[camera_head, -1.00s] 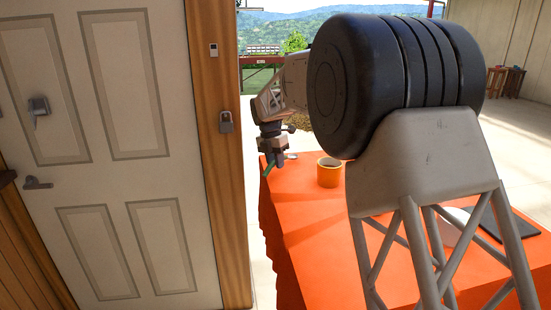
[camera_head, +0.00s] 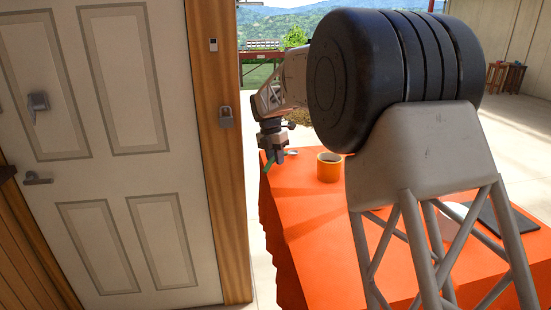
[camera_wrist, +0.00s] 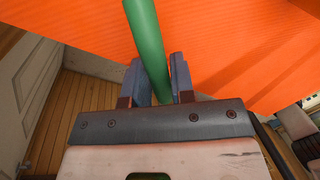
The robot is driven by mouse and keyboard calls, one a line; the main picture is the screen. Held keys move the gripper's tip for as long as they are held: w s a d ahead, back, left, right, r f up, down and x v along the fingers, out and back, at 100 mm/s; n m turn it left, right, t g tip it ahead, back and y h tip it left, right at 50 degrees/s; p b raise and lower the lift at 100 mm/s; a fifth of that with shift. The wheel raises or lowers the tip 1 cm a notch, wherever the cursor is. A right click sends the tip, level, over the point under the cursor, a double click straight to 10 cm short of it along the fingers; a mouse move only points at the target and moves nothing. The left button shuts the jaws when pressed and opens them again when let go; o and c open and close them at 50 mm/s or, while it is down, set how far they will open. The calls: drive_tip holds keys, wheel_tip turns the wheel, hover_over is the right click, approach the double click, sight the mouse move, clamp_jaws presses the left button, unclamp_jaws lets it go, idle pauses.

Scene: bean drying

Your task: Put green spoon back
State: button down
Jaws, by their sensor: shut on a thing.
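My gripper (camera_head: 271,154) is shut on the green spoon (camera_head: 267,166) above the left back corner of the orange-covered table (camera_head: 315,230). In the wrist view, the spoon's green handle (camera_wrist: 147,40) runs between the two grey fingers of my gripper (camera_wrist: 159,75), pointing away over the orange cloth (camera_wrist: 230,50). The rest of the spoon is hidden or too small to make out. An orange cup (camera_head: 329,168) stands upright on the table, to the right of my gripper and apart from it.
A small pale spoon-like item (camera_head: 291,152) shows just right of my gripper. A dark flat board (camera_head: 497,218) and a white round item (camera_head: 455,218) lie at the table's right. A white door (camera_head: 110,160) stands left. The table's front middle is clear.

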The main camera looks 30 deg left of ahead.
drive_tip(key=shift+f, duration=0.6)
idle(0.3)
drive_tip(key=c, duration=0.9)
unclamp_jaws()
drive_tip(key=shift+r, duration=0.15)
drive_tip(key=shift+a+r, duration=0.25)
drive_tip(key=shift+r, duration=1)
drive_tip(key=shift+a+r, duration=0.25)
drive_tip(key=shift+r, duration=0.95)
drive_tip(key=shift+a+r, duration=0.25)
drive_tip(key=shift+r, duration=1)
